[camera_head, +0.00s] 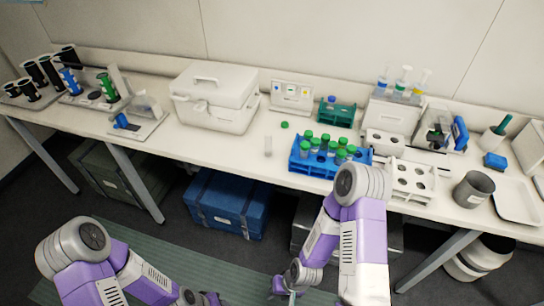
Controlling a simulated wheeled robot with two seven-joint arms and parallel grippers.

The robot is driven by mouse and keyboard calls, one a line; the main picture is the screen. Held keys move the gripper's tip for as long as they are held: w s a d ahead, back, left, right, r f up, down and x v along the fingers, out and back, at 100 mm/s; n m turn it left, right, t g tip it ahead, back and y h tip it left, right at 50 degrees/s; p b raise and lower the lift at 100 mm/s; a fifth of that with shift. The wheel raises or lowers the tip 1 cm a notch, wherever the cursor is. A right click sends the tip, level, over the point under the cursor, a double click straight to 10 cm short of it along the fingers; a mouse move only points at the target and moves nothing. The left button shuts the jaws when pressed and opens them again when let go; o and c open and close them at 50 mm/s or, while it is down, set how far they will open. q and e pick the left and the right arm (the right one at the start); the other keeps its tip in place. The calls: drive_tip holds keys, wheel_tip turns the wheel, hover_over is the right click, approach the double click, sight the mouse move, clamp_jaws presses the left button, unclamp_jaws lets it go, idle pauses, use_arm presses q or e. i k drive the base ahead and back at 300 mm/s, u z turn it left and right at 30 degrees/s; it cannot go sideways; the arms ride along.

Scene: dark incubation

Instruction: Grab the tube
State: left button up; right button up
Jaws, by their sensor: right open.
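A blue rack (305,163) on the bench holds several green-capped tubes (325,142). Which tube is meant cannot be told. My right gripper (290,293) is low at the bottom edge, in front of and below the bench, apart from all tubes. It is open, with its tips partly cut off. My left arm reaches the bottom edge, and its gripper fingers are outside the picture.
A green rack (337,114) is behind the blue rack. A white holder (411,182) and a grey beaker (474,189) stand to the right. Blue crate (227,203) sits under the bench.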

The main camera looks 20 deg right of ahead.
sight(267, 135)
drive_tip(key=k, duration=0.25)
drive_tip(key=z, duration=1.55)
drive_tip(key=i, duration=1.1)
drive_tip(key=u, duration=1.05)
